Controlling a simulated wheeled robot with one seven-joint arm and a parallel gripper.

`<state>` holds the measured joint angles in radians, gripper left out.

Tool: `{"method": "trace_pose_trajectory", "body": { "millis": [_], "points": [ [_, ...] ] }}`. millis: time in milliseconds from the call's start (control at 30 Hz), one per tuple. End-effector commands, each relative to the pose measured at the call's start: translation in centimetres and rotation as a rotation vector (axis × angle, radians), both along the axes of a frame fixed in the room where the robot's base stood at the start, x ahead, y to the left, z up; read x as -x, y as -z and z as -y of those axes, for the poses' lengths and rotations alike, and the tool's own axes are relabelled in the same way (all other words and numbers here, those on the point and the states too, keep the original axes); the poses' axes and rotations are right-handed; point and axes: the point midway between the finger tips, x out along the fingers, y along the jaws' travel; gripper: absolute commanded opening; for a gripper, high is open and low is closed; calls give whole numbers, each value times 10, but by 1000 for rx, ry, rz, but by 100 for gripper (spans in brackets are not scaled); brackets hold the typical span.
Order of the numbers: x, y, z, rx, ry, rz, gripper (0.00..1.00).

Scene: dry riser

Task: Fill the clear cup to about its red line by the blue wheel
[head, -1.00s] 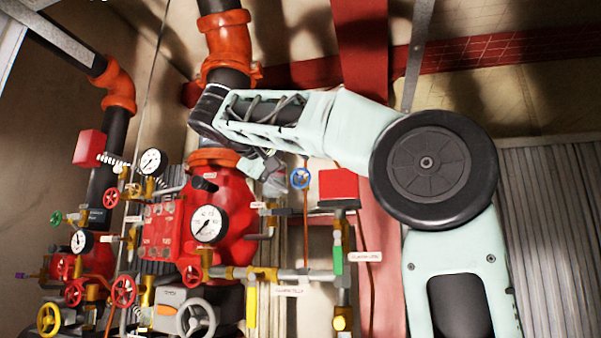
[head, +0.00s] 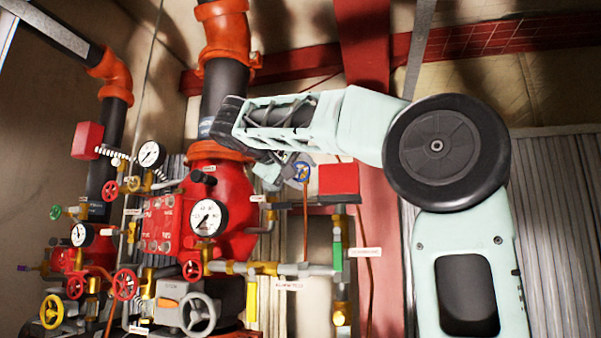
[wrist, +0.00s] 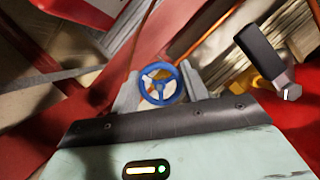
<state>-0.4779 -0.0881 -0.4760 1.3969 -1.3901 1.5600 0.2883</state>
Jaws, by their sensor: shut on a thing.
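The blue wheel (head: 303,171) is a small spoked handwheel above a thin orange-brown line, left of a red box. It also shows in the wrist view (wrist: 160,84), between the two grey fingers. My gripper (head: 289,168) reaches it from the left in the head view, and in the wrist view (wrist: 161,88) its fingers stand at either side of the rim, shut on the wheel. My gripper hides part of the wheel in the head view. I cannot make out the clear cup or its red line in either view.
The red box (head: 338,179) is close right of the wheel. A big red valve body with a white gauge (head: 208,217) stands to the left, among several handwheels and pipes. A black-handled lever (wrist: 260,57) is near my gripper in the wrist view.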

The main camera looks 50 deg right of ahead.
Motion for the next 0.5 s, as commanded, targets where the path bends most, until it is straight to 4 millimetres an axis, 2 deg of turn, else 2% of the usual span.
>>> {"method": "trace_pose_trajectory", "body": {
  "millis": [200, 500],
  "points": [
    [0, 6, 1, 64, 3, -152, 22],
    [0, 2, 0, 146, 0, -355, 22]
  ]
}}
